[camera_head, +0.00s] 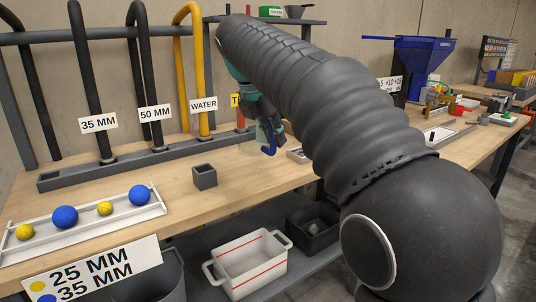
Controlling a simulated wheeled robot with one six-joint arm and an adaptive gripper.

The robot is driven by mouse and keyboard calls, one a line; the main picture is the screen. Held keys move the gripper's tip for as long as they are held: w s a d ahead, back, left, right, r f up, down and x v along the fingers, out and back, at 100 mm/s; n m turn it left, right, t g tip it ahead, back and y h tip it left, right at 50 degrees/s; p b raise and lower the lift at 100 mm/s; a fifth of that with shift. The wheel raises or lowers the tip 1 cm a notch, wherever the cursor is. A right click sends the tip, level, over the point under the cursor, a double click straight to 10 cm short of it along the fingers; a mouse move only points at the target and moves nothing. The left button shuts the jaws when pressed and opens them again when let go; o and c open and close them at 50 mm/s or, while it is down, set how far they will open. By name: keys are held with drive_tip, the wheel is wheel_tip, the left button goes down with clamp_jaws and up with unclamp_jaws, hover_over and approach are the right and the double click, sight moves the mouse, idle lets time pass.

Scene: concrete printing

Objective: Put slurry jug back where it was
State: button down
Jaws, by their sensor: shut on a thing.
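My gripper (275,130) is at the middle of the workbench, mostly hidden behind and below my dark arm. It is shut on the slurry jug, whose blue handle (268,143) shows just under the fingers. A pale, see-through body seems to be around the handle, but its outline is faint. The jug is low over the bench top or on it; I cannot tell which. It is right of the yellow WATER pipe (199,75).
A small grey open box (204,176) stands left of the jug. A white tray (90,222) with blue and yellow balls is at front left. Hose pipes stand in a dark base (75,176) behind. A blue hopper (415,55) is at right. A white crate (248,284) is below.

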sight(266, 147)
drive_tip(key=w+f, duration=0.1)
drive_tip(key=w+a, duration=0.1)
drive_tip(key=shift+w+a+f, duration=0.2)
drive_tip(key=shift+w+f, duration=0.1)
drive_tip(key=shift+f, duration=0.05)
wheel_tip(266, 147, down, 4)
drive_tip(key=shift+f+b, duration=0.1)
drive_tip(key=shift+b, duration=0.5)
drive_tip(key=c, duration=1.2)
unclamp_jaws()
drive_tip(key=shift+o, duration=0.2)
drive_tip(key=p+v, duration=0.2)
drive_tip(key=v, duration=1)
